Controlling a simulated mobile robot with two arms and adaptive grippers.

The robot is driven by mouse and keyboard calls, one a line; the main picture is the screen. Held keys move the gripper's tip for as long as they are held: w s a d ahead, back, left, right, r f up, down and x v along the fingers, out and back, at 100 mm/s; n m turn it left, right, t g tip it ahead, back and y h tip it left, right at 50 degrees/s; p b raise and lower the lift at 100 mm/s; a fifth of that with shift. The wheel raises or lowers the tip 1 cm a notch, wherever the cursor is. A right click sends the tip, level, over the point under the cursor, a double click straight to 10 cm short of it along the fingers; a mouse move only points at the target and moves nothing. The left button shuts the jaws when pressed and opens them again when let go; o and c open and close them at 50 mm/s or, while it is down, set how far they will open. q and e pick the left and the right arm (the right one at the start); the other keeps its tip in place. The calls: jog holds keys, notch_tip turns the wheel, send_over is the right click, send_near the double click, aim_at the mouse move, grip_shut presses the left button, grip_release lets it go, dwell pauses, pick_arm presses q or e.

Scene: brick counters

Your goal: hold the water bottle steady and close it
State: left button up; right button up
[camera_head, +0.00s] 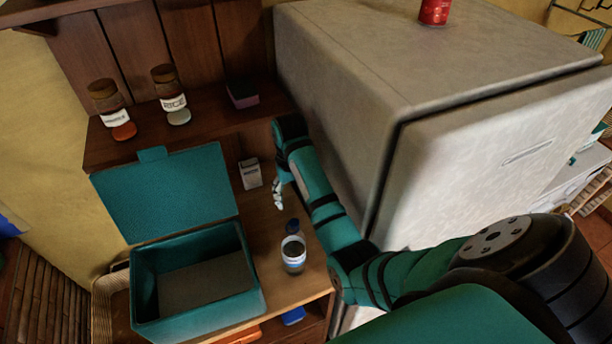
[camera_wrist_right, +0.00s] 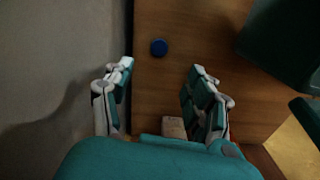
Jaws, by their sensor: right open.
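The water bottle (camera_head: 293,257) stands upright on the wooden counter in the head view. It has a white and blue label, and its top looks open. A dark blue cap (camera_head: 292,226) lies on the counter just behind the bottle; it also shows as a round blue disc in the right wrist view (camera_wrist_right: 158,47). My right gripper (camera_head: 279,191) is open and empty, behind and slightly left of the cap; in the right wrist view its fingers (camera_wrist_right: 160,80) are spread apart. The bottle does not show in the wrist view. My left gripper is not in view.
A teal box (camera_head: 255,273) with its lid raised stands left of the bottle. A small white box (camera_head: 250,173) stands left of my right gripper. A large grey fridge (camera_head: 335,130) rises close on the right. Two brown-capped jars (camera_head: 172,100) stand on the shelf behind.

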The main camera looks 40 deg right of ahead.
notch_tip(320, 180, down, 6)
jog(key=shift+f+p, duration=0.1)
jog(key=shift+p, duration=0.8)
jog(key=shift+f, duration=0.2)
jog(key=shift+a, duration=0.1)
jog(key=shift+f, duration=0.4)
notch_tip(320, 180, down, 3)
jog(key=shift+f+p, duration=0.15)
jog(key=shift+p, duration=0.65)
jog(key=shift+f, duration=0.65)
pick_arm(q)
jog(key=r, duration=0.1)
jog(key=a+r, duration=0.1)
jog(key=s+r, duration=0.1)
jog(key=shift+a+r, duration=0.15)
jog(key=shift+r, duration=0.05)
